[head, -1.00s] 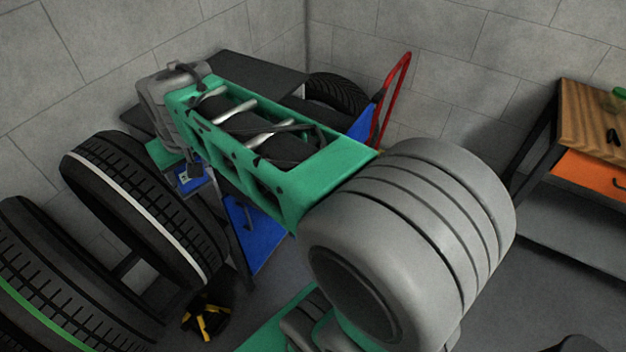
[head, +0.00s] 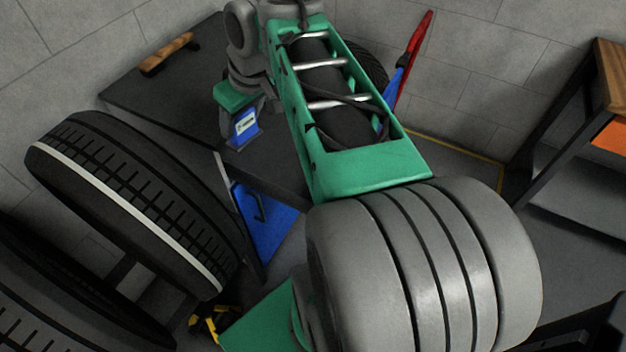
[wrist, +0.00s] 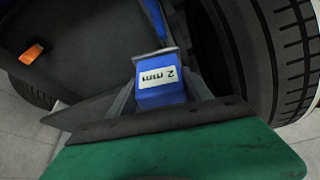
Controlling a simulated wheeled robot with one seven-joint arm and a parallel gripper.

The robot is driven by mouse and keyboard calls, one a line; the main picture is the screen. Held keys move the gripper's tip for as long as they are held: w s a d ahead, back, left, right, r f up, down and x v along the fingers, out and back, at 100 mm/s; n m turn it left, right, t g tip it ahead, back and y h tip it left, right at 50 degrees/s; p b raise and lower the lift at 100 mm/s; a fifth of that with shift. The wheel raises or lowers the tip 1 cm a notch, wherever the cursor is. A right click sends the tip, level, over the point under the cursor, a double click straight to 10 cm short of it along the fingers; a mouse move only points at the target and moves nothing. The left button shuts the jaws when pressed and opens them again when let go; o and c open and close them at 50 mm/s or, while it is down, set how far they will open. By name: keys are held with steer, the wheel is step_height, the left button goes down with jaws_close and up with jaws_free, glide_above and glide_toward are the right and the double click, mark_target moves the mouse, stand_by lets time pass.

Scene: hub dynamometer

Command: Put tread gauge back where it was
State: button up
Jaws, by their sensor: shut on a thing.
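The tread gauge (head: 243,128) is a small blue piece with a white label. I cannot tell whether the gauge touches the table. Its lower end is hard to make out.
A wooden-handled item (head: 168,52) lies at the table's back left. A large white-striped tire (head: 130,200) stands close in front of the table. A blue panel (head: 262,222) is below the table's edge.

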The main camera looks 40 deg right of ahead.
steer(key=s+d+f+n+b, duration=0.2)
steer(key=s+d+f+b, duration=0.5)
steer(key=s+f+b, duration=0.3)
steer(key=shift+y, duration=0.4)
steer(key=w+d+f+b, duration=0.1)
steer(key=w+d+f, duration=0.1)
steer(key=d, duration=0.1)
steer(key=w+d+f+b, duration=0.1)
steer(key=w+d+f, duration=0.1)
steer(key=d+f, duration=0.1)
steer(key=w+d+f+b, duration=0.2)
steer(key=d, duration=0.2)
steer(key=shift+w+d+f, duration=0.2)
steer(key=shift+w+f, duration=0.2)
steer(key=shift+w+d+f+b, duration=0.1)
steer(key=shift+f+b, duration=0.45)
steer(key=shift+f, duration=0.45)
steer(key=shift+w+d+f+b, duration=0.1)
steer(key=shift+f+b, duration=0.45)
steer(key=shift+f, duration=0.45)
steer(key=o, duration=1.6)
steer(key=shift+r, duration=0.1)
steer(key=shift+r+p, duration=0.3)
steer(key=shift+p, duration=0.05)
steer(key=p+v, duration=0.6)
steer(key=v, duration=0.5)
steer(key=shift+r, duration=0.4)
